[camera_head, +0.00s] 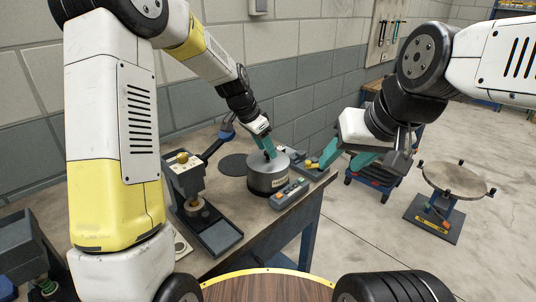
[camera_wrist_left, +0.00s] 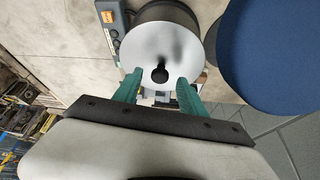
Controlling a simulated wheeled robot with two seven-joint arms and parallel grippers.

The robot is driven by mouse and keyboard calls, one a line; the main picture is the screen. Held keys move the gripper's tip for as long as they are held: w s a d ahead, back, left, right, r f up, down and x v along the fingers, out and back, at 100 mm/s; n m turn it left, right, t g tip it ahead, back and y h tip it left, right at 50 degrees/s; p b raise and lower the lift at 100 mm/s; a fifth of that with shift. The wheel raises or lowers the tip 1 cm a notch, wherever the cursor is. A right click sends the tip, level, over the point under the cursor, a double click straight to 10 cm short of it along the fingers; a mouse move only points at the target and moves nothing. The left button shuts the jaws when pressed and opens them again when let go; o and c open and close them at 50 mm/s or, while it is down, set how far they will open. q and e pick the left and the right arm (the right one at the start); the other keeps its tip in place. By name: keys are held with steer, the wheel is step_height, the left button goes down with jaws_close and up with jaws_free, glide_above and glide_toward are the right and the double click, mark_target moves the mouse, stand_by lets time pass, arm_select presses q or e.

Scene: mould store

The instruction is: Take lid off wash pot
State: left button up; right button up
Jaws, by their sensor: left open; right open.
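My right gripper (camera_head: 333,163) is open and empty, right of the bench.
A grey bench machine (camera_head: 190,179) with a tray stands left of the pot. A control box with buttons (camera_head: 290,194) sits in front of the pot. A dark round disc (camera_head: 232,166) lies behind. A round-topped stand (camera_head: 453,180) is on the floor at right.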

arm_select(q)
steer(key=shift+w+d+f, duration=0.1)
steer(key=shift+d+f, duration=0.1)
steer(key=shift+f, duration=0.3)
jaws_close()
steer(key=shift+r, duration=0.15)
